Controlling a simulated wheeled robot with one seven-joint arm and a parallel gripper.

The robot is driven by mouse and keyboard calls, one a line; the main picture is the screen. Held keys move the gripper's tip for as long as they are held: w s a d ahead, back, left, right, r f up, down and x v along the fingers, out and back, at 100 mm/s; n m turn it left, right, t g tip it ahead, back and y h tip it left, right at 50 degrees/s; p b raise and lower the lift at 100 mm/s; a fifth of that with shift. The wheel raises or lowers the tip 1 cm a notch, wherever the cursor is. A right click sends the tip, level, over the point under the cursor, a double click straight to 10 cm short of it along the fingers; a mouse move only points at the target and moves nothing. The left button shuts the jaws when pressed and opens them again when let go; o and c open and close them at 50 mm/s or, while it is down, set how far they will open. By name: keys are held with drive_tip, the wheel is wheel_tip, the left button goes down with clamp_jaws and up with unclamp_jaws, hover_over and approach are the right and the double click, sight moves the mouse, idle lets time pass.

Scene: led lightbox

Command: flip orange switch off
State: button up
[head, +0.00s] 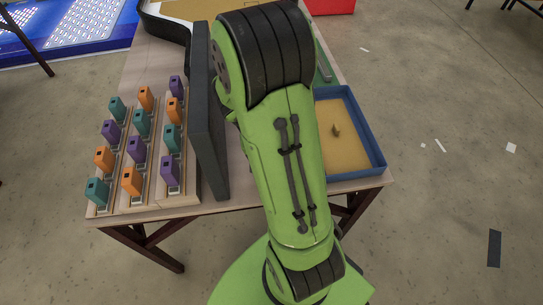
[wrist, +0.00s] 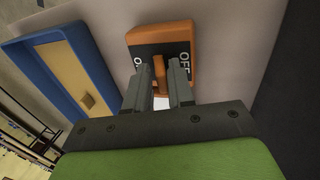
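The orange switch (wrist: 177,36) shows in the wrist view as an orange frame on a pale surface, with a black face marked ON at left and OFF at right. Its orange lever (wrist: 159,71) stands out from the middle. My gripper (wrist: 160,80) is open, its two grey fingers a small gap apart, one on each side of the lever. I cannot tell whether either finger touches it. Which way the lever is set is not clear. In the head view my green arm hides the switch and my gripper.
A blue-rimmed tray (head: 379,158) holding a small brown object (head: 336,129) is right of my arm; it is at left in the wrist view (wrist: 85,38). A dark upright panel (head: 208,120) stands left of my arm. Beyond it are rows of orange, purple and teal blocks (head: 132,180).

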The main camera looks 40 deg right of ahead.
drive_tip(key=shift+r, duration=0.1)
drive_tip(key=p+v, duration=0.5)
drive_tip(key=v, duration=1)
drive_tip(key=shift+w+a+r+p, duration=0.15)
drive_tip(key=shift+a+r+p, duration=0.1)
drive_tip(key=shift+p, duration=0.15)
drive_tip(key=s+a+r+n+t+y+p, duration=0.2)
drive_tip(key=s+a+r+n+t, duration=0.4)
drive_tip(key=s+a+r, duration=0.4)
drive_tip(key=shift+a+r+n+t+p, duration=0.4)
drive_tip(key=shift+a+r+t, duration=0.2)
drive_tip(key=shift+a+r, duration=0.3)
drive_tip(key=shift+s+d, duration=0.1)
